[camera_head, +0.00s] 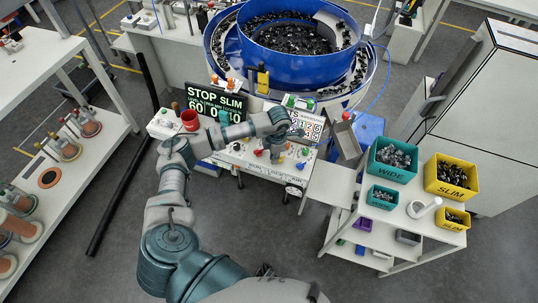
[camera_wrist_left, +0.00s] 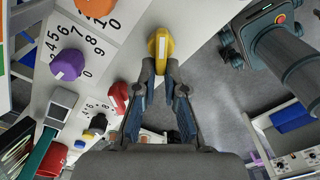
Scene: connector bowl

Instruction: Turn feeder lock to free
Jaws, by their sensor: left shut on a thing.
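My left gripper (camera_wrist_left: 161,72) is shut on a yellow knob (camera_wrist_left: 160,48) with a white stripe along its top, at the edge of the white control panel (camera_wrist_left: 122,55). The stripe runs nearly up and down in the left wrist view. In the head view my left gripper (camera_head: 283,128) is over the feeder's front panel (camera_head: 240,155); the yellow knob cannot be made out there. I cannot read a lock or free label beside the knob. My right gripper is not in view.
A purple knob (camera_wrist_left: 67,65), an orange knob (camera_wrist_left: 95,5) and a red knob (camera_wrist_left: 118,97) are left of the gripper. The blue bowl (camera_head: 300,45) stands behind the panel. A STOP SLIM display (camera_head: 215,103), a red cup (camera_head: 190,120) and a parts cart (camera_head: 400,215) are nearby.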

